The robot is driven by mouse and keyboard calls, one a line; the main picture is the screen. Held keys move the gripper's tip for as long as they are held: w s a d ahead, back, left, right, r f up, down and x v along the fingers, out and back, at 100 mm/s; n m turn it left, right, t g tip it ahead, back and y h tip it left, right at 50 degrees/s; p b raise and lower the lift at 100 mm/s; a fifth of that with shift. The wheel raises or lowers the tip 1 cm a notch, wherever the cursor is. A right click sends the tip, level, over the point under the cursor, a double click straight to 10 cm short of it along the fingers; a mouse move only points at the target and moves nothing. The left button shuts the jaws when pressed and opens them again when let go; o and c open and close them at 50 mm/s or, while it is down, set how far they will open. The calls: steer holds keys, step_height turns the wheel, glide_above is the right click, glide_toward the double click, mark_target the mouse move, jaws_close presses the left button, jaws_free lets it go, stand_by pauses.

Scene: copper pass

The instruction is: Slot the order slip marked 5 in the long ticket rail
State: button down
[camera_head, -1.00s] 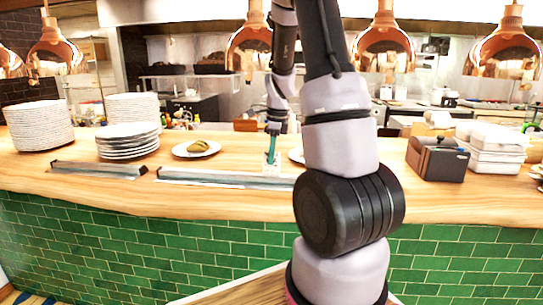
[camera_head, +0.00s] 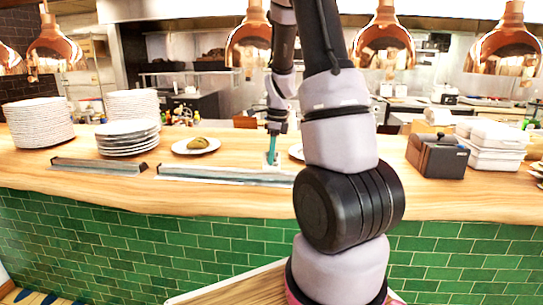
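The long ticket rail (camera_head: 215,174) lies along the front of the wooden counter, left of my arm; its right end meets my arm in the picture. A shorter rail (camera_head: 100,166) lies to its left. My gripper (camera_head: 272,158) points down just above or behind the long rail, near its right part. A small pale slip (camera_head: 271,167) shows at the teal fingertips. I cannot read any number on it. The fingers are too small to tell whether they are shut on it, or whether the slip touches the rail.
Stacked plates (camera_head: 128,137) stand behind the short rail, and a plate with food (camera_head: 196,146) sits behind the long rail. A dark box (camera_head: 437,157) and white containers (camera_head: 493,150) stand at right. Copper lamps (camera_head: 250,45) hang above. The counter (camera_head: 220,203) is clear in front of the rails.

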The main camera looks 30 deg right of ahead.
stand_by(0.4)
steer(key=c, duration=0.5)
jaws_free()
steer(key=shift+r, duration=3)
steer(key=s+a+r+n+t, duration=0.3)
steer(key=s+a+r+n, duration=0.3)
steer(key=s+r+n, duration=0.2)
steer(key=s+a+r+n+t, duration=0.3)
steer(key=s+a+r+n, duration=0.4)
steer(key=s+r+n, duration=0.2)
steer(key=s+n, duration=0.2)
steer(key=n, duration=0.1)
steer(key=shift+s+a+r+n+y, duration=0.15)
steer(key=shift+s+r+n+y, duration=0.15)
steer(key=shift+n+y, duration=0.1)
